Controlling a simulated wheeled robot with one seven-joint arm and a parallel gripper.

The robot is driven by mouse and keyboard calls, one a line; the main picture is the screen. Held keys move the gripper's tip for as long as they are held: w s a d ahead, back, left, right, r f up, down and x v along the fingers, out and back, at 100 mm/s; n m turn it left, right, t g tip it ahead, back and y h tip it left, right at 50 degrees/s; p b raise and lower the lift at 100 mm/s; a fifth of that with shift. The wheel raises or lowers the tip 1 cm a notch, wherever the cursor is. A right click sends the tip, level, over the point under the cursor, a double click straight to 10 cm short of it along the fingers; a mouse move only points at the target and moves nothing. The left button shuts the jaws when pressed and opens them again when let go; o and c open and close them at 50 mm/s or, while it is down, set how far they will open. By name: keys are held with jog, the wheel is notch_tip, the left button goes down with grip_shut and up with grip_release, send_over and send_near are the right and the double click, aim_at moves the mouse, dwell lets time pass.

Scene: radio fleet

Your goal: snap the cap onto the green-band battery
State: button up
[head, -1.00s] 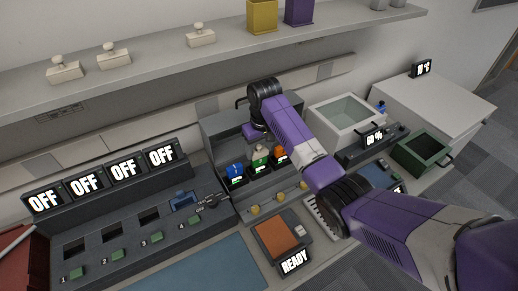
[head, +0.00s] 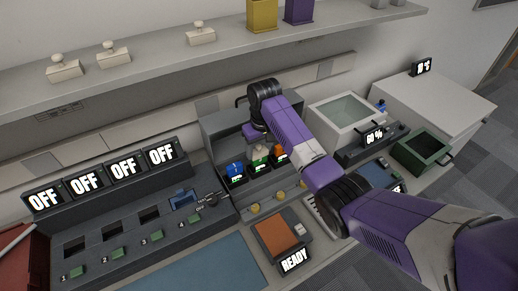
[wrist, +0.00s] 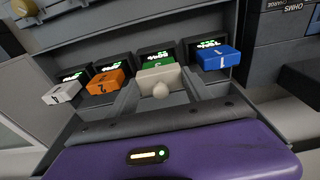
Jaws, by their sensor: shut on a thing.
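The green-band battery (wrist: 157,63) stands in the charger row between the orange and blue batteries. In the wrist view only a strip of its green top shows behind the cap. A beige cap (wrist: 154,76) with a round knob is in my gripper (wrist: 162,90), between the two grey fingers. The cap lies right at the green-band battery's top. I cannot tell whether it is seated or just above. In the head view my purple gripper reaches down over the row, with the cap (head: 260,152) below it and over the green-band battery.
The blue (wrist: 217,58), orange (wrist: 104,83) and white (wrist: 62,92) batteries stand close beside it, each with a display behind. Similar caps (head: 112,55) sit on the shelf above. A white open bin (head: 345,118) and a green bin (head: 422,152) stand to the right.

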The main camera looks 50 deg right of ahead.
jog(key=shift+f, duration=0.6)
dwell(0.9)
jog(key=o, duration=1.4)
jog(key=shift+o, duration=0.4)
jog(key=shift+o, duration=1.4)
jog(key=shift+r, duration=3.5)
